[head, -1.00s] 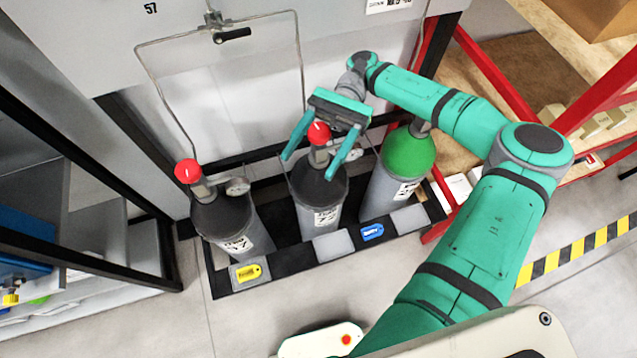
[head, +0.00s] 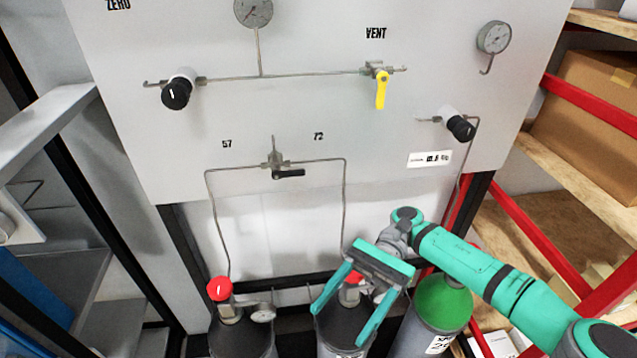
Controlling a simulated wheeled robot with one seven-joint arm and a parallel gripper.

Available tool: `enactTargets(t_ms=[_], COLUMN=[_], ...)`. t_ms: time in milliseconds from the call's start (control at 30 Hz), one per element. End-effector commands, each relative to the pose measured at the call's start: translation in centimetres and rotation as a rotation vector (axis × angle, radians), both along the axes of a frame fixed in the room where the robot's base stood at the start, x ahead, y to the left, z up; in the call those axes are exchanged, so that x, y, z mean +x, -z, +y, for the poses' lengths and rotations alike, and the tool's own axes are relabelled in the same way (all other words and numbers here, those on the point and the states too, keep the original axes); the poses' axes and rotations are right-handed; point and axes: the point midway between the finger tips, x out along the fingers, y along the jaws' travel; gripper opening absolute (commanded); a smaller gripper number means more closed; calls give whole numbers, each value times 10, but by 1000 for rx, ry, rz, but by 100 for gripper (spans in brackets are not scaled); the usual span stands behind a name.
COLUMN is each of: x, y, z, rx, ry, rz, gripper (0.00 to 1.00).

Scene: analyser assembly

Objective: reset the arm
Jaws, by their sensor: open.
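My gripper (head: 345,312) is in the lower middle of the head view, at the end of my green arm (head: 470,270). Its two green fingers are spread wide and hold nothing. They reach down on either side of the red knob of the middle gas cylinder (head: 338,335), which is partly hidden behind the gripper. I cannot tell whether the fingers touch the knob. My arm comes in from the lower right.
A cylinder with a red knob (head: 218,289) stands left, a green-topped cylinder (head: 443,302) right. Behind is a grey panel (head: 300,110) with gauges, black knobs, a yellow vent lever (head: 382,90) and a black lever (head: 289,173). A red-framed shelf (head: 590,110) stands right.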

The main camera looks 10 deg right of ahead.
Motion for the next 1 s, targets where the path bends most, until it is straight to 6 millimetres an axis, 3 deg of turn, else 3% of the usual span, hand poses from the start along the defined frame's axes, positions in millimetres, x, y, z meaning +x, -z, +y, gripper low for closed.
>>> enactTargets(t_ms=[167,367,700,1000], x=[-5,-30,-84,-130], y=[5,36,102,152], z=[-4,-17,-33,-32], rx=[-17,-112,-222,-170], ry=[37,242,663,943], rz=[31,224,751,1293], gripper=[63,63,63,63])
